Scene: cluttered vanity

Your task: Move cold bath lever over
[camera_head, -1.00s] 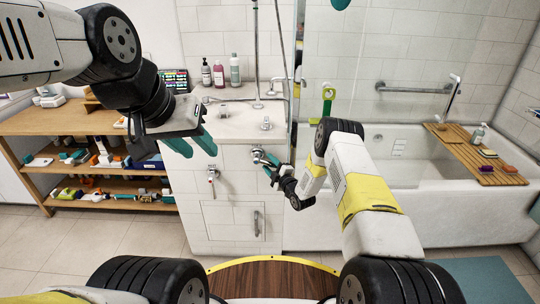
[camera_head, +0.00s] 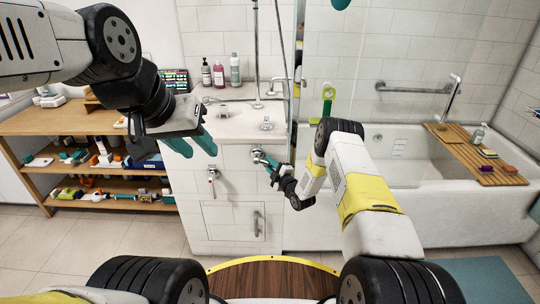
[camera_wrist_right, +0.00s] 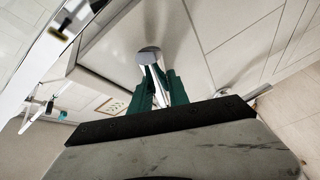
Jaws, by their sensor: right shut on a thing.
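A chrome lever (camera_head: 256,153) sticks out from a round mount on the white tiled vanity front. My right gripper (camera_head: 269,162) is at this lever, with its teal fingers on it. The right wrist view shows the lever (camera_wrist_right: 149,58) between the closed teal fingers, its rounded end towards the vanity front. A second chrome lever (camera_head: 212,177) is further left on the same front, apart from both grippers. No marking shows which lever is cold. My left gripper (camera_head: 193,143) is open and empty, in the air in front of the vanity's left side.
The basin top (camera_head: 232,122) carries taps and several bottles (camera_head: 219,75) at the back. A handle (camera_head: 258,223) sits lower on the vanity front. The bathtub (camera_head: 400,170) with a wooden tray (camera_head: 470,154) is at right. Wooden shelves (camera_head: 70,125) full of small items are at left.

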